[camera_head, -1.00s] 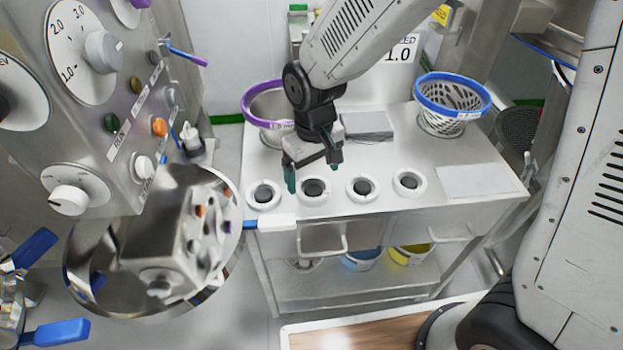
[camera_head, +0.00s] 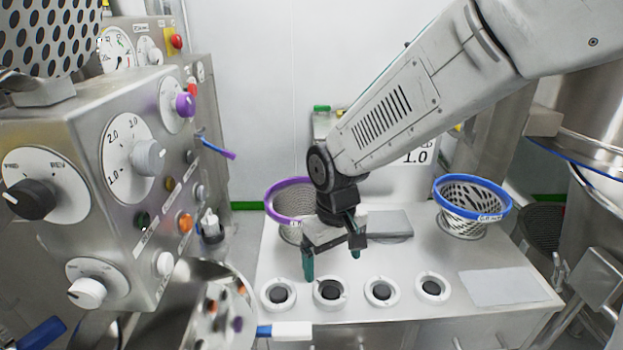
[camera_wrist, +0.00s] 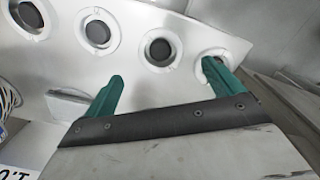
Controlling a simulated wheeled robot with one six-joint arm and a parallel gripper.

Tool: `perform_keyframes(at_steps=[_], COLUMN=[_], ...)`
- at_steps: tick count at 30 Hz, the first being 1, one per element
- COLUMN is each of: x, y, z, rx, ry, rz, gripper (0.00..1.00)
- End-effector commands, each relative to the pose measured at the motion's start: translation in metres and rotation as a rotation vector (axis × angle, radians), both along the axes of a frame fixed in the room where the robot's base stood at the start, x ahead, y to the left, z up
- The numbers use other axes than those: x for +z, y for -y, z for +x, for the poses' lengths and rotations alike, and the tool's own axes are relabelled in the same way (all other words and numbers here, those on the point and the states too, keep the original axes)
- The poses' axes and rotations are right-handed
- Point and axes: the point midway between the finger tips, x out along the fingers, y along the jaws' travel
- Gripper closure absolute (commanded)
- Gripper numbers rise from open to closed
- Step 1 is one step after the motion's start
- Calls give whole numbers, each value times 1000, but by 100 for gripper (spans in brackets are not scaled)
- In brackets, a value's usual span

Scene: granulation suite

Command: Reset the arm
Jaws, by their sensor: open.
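My gripper (camera_head: 331,262) hangs from my arm over the white-topped bench (camera_head: 375,316). Its two green fingers are apart with nothing between them. It is above and behind a row of several white rings with dark centres, of which one ring (camera_head: 331,292) lies nearly below it. In the wrist view my gripper (camera_wrist: 160,80) also shows both fingers spread, and one fingertip overlaps a ring in the picture. I cannot tell its exact height above the bench.
A purple-rimmed basket (camera_head: 287,203) stands behind my gripper, partly hidden by it. A blue-rimmed basket (camera_head: 472,205) stands at the bench's right. A grey flat block (camera_head: 388,224) lies between them. A control panel (camera_head: 140,180) with knobs rises at the left, beside a steel bowl (camera_head: 180,318).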

Motion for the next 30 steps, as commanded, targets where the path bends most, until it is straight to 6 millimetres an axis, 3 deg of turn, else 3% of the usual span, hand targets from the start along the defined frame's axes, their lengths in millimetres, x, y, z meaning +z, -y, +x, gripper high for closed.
perform_keyframes(at_steps=[3,5,15,21,25,30], x=[-3,7,80,110,122,133], y=[12,24,115,158,176,188], z=[-23,-37,-113,-161,-182,-192], rx=[-4,-18,-202,-334,-408,-470], ry=[-71,-94,-95,-32,31,108], rz=[-37,-48,-41,-14,6,25], gripper=[8,8,8,8,8,8])
